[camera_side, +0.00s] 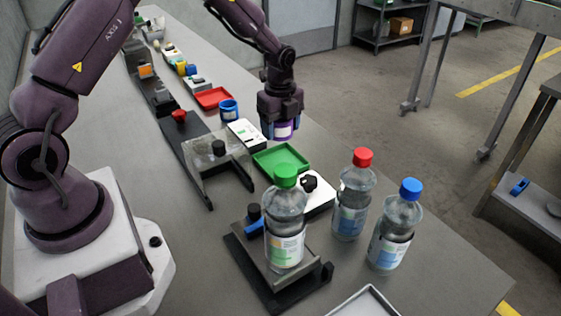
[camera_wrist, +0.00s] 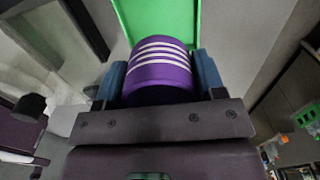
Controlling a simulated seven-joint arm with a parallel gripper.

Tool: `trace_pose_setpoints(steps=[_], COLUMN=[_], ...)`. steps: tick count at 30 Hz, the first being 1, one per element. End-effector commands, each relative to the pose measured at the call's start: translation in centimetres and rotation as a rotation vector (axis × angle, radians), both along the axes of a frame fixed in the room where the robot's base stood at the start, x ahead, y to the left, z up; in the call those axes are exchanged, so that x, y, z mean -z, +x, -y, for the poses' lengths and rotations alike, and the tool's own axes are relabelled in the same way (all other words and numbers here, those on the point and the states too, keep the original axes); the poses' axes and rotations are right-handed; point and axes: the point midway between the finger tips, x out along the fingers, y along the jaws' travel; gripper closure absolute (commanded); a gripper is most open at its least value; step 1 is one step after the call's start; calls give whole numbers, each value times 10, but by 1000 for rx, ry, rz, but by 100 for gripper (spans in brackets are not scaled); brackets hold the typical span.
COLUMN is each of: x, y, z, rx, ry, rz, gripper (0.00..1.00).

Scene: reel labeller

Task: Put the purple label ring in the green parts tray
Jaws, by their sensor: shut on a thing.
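The purple label ring (camera_wrist: 160,66) has white stripes and sits between the two blue fingers of my gripper (camera_wrist: 160,80) in the wrist view. My gripper is shut on it. In the side view the ring (camera_side: 282,130) hangs below my gripper (camera_side: 281,121), with a white label patch showing. The green parts tray (camera_side: 281,159) lies on the bench just below and in front of the ring; it looks empty. In the wrist view the green tray (camera_wrist: 130,18) shows just beyond the ring. The ring appears held above the bench, apart from the tray.
A red tray (camera_side: 213,98), a blue ring (camera_side: 229,110) and a clear guard (camera_side: 215,160) are nearby.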

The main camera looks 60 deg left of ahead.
Motion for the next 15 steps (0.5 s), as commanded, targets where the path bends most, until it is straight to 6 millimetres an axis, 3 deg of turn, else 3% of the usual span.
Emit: trace_pose_setpoints(steps=[6, 15], x=[42, 70], y=[0, 0], z=[1, 1], rx=[0, 0], ry=[0, 0], rz=[-3, -3], gripper=[59, 59])
